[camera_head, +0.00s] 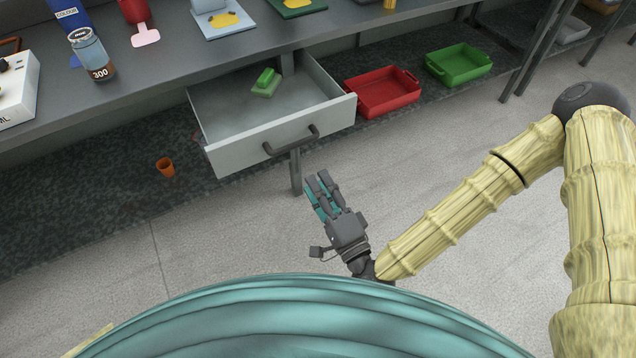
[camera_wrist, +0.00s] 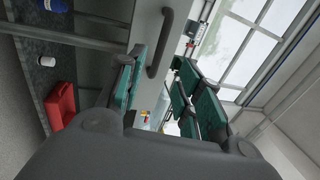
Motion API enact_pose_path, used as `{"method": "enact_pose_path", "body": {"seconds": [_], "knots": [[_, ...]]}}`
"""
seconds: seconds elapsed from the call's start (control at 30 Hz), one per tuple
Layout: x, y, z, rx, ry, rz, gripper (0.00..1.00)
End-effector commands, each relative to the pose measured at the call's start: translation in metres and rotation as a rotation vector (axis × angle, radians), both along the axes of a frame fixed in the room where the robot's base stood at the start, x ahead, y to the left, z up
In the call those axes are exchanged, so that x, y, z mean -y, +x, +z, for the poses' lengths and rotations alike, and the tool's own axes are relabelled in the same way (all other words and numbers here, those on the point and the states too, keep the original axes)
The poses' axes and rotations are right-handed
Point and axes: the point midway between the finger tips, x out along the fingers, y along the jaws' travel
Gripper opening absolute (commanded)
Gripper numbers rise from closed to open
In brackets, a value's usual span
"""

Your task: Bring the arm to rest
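My arm, in pale yellow ribbed covers, reaches in from the right in the head view. My gripper (camera_head: 320,184) is just in front of the open drawer (camera_head: 240,146), below and to the right of its dark handle (camera_head: 291,141). The fingers point up and away from me. In the wrist view my gripper (camera_wrist: 158,82) has its teal finger pads apart with nothing between them. The handle (camera_wrist: 161,44) shows beyond the fingertips there, and the gripper looks clear of it.
The drawer hangs under the grey bench (camera_head: 290,38) and holds a green object (camera_head: 266,83). An orange cup (camera_head: 166,167) is also down there. The floor (camera_head: 480,250) in front is clear.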

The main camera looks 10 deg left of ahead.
Motion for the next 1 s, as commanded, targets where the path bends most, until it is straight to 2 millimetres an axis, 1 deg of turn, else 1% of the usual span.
{"method": "enact_pose_path", "body": {"seconds": [0.33, 0.4, 0.47, 0.57, 0.6, 0.67, 0.7, 0.73, 0.8, 0.87, 0.9, 0.97, 1.0], "knots": [[0.000, 0.000, 0.000, 0.000, -0.001, 0.000, 0.35], [0.000, -0.001, -0.004, -0.005, -0.019, 0.005, 0.35], [-0.001, -0.004, -0.015, -0.017, -0.063, 0.017, 0.35], [0.000, -0.014, -0.047, -0.055, -0.202, 0.058, 0.35], [0.003, -0.020, -0.066, -0.076, -0.280, 0.081, 0.35], [0.011, -0.031, -0.096, -0.113, -0.408, 0.121, 0.35], [0.019, -0.039, -0.117, -0.140, -0.495, 0.149, 0.35], [0.026, -0.045, -0.132, -0.161, -0.559, 0.170, 0.35], [0.045, -0.060, -0.164, -0.209, -0.704, 0.219, 0.35], [0.066, -0.072, -0.190, -0.252, -0.822, 0.262, 0.35], [0.081, -0.081, -0.205, -0.284, -0.898, 0.291, 0.35], [0.106, -0.094, -0.226, -0.331, -1.007, 0.332, 0.35], [0.124, -0.102, -0.238, -0.364, -1.077, 0.358, 0.35]]}}
